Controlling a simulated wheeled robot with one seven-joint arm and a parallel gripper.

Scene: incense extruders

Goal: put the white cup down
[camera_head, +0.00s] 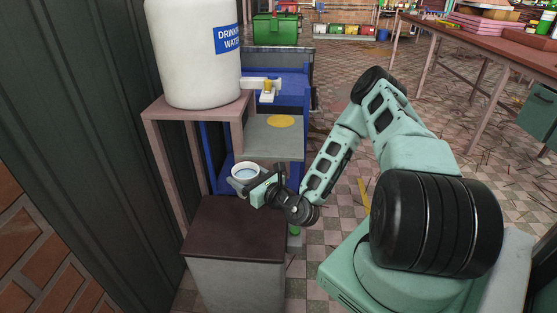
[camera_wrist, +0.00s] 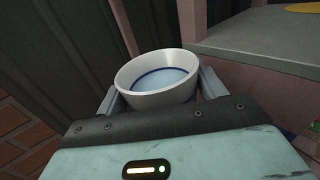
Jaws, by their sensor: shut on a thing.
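The white cup (camera_head: 247,175) is held upright by my gripper (camera_head: 255,187), above the far part of a low cabinet with a dark brown top (camera_head: 238,228). The cup has a blue ring inside and what looks like water in it. In the wrist view the cup (camera_wrist: 158,95) sits between the two fingers of my gripper (camera_wrist: 158,92), which are shut on its sides. The cup appears raised above the brown top; the exact gap is hidden.
A white drinking water tank (camera_head: 190,50) with a tap (camera_head: 267,86) stands on a pinkish frame behind the cabinet. A grey shelf (camera_head: 272,145) with a yellow disc (camera_head: 280,121) is under the tap. A dark corrugated wall (camera_head: 85,110) is close on the left. The brown top is bare.

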